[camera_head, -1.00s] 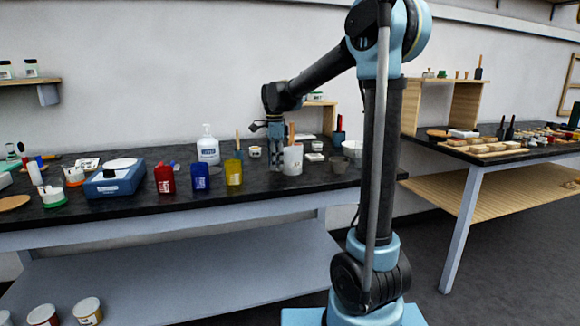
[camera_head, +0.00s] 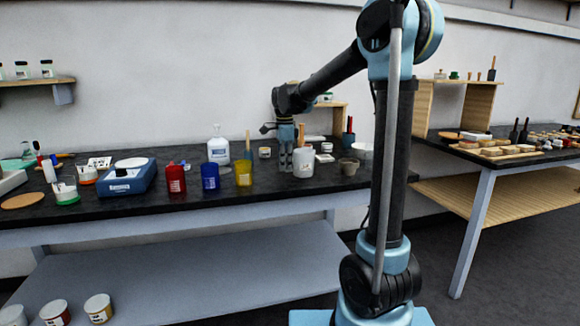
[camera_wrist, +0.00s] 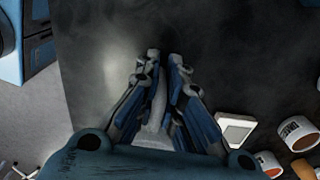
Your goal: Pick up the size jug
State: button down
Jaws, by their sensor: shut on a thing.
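The size jug (camera_head: 303,163) looks to be the white, labelled vessel with a stick showing above its rim, standing upright on the dark bench in the head view. My gripper (camera_head: 286,165) points down close against its left side. In the wrist view my gripper (camera_wrist: 163,62) has its fingers close together around a narrow pale piece, which looks like part of the jug. The jug's body cannot be made out clearly in that view. No gap shows between the jug and the bench.
A blue device (camera_head: 127,178) is farther left.

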jog(key=shift+r, duration=0.1)
jog(key=shift+r, duration=4.75)
jog(key=shift+r, duration=0.1)
